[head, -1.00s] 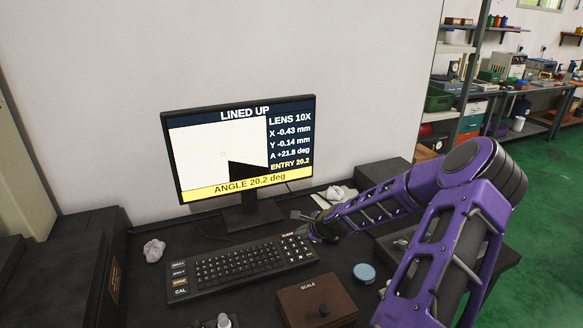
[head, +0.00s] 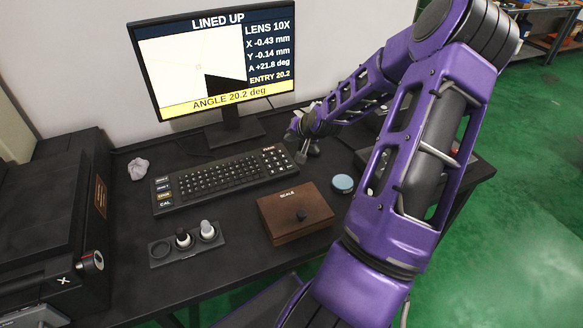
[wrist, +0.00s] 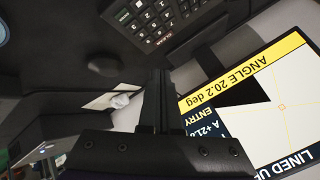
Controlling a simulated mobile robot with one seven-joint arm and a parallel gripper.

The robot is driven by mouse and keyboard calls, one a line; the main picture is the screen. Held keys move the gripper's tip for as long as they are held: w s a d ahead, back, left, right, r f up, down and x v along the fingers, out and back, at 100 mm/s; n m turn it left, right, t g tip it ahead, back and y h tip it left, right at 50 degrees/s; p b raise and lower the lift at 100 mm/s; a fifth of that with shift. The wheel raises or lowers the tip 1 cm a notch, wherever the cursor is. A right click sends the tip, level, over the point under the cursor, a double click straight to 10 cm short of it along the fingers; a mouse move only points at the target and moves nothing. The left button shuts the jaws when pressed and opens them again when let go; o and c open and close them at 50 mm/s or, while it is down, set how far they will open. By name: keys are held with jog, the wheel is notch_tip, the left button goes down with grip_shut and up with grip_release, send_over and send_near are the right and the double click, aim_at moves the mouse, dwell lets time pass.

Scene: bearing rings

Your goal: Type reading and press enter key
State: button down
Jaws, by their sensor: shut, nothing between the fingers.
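The monitor (head: 222,100) reads LINED UP, ENTRY 20.2 and, in its yellow bar, ANGLE 20.2 deg, beside A +21.8 deg. It also shows turned over in the wrist view (wrist: 245,95). The black keyboard (head: 215,180) lies in front of it, with a number pad at its right end. My gripper (head: 302,154) is just off the keyboard's right end, partly hard to see against the dark desk. In the wrist view my gripper's fingers (wrist: 155,75) are together and empty, with the number pad of the keyboard (wrist: 155,18) beyond them. Contact with a key cannot be seen.
A brown SCALE box (head: 290,215) and a blue round disc (head: 343,183) sit right of the keyboard's front. A holder (head: 160,250) with two lens pieces stands at front. A crumpled pale lump (head: 138,168) lies to the left. A black cabinet (head: 55,215) bounds the left.

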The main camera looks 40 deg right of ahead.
jog(key=shift+f, duration=0.1)
jog(key=b, duration=0.6)
send_over(290, 167)
jog(key=f, duration=0.4)
jog(key=s+f, duration=0.1)
jog(key=f, duration=0.1)
jog(key=shift+a+f, duration=0.15)
jog(key=shift+f, duration=1.2)
dwell(0.4)
jog(key=shift+f, duration=0.4)
jog(key=shift+f+b, duration=0.3)
jog(key=shift+f, duration=0.05)
dwell(0.4)
jog(key=shift+r, duration=0.1)
jog(key=shift+r+p, duration=0.7)
